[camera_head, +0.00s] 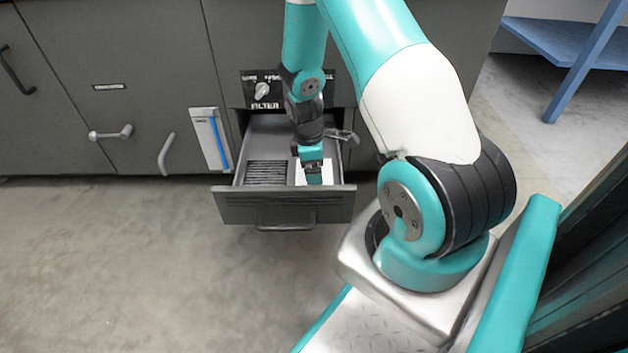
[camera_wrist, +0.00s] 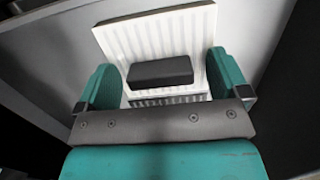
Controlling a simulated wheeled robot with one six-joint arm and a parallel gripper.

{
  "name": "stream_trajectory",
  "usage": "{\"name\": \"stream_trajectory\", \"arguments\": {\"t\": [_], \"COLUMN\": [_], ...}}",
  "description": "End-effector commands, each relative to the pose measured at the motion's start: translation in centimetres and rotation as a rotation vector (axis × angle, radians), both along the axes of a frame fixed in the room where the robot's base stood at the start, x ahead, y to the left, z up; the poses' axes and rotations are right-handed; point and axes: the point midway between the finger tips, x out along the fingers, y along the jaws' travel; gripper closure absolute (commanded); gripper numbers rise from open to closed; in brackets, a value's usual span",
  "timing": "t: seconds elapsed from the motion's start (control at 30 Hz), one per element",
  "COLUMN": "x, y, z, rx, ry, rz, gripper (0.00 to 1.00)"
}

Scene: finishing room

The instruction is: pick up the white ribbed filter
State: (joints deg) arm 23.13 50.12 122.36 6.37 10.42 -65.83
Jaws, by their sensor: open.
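The white ribbed filter (camera_head: 327,172) lies in the right part of an open drawer (camera_head: 285,207). In the wrist view the filter (camera_wrist: 122,42) fills the space ahead of my gripper, its ribs showing above and below a dark grey block (camera_wrist: 160,71) on its face. My gripper (camera_head: 313,178) reaches down into the drawer over the filter and hides part of it. In the wrist view my gripper (camera_wrist: 162,66) is open, with one teal finger on each side of the dark block. I cannot tell whether the fingers touch anything.
A dark slatted grille (camera_head: 267,173) lies in the drawer's left part. Above is a panel with a knob (camera_head: 262,90) labelled FILTER. A white gauge with a blue strip (camera_head: 214,140) is to the left. The floor before the drawer is clear.

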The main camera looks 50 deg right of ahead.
Motion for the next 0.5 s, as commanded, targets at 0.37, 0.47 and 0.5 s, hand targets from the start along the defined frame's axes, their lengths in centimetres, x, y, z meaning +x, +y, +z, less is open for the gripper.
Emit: {"name": "stream_trajectory", "arguments": {"t": [0.37,0.47,0.5], "x": [0.0,0.01,0.01], "y": [-0.01,0.0,0.0], "z": [0.1,0.12,0.12], "rx": [0.0,0.0,0.0], "ry": [0.0,0.0,0.0], "rz": [0.0,0.0,0.0], "gripper": [0.52,0.61,0.61]}}
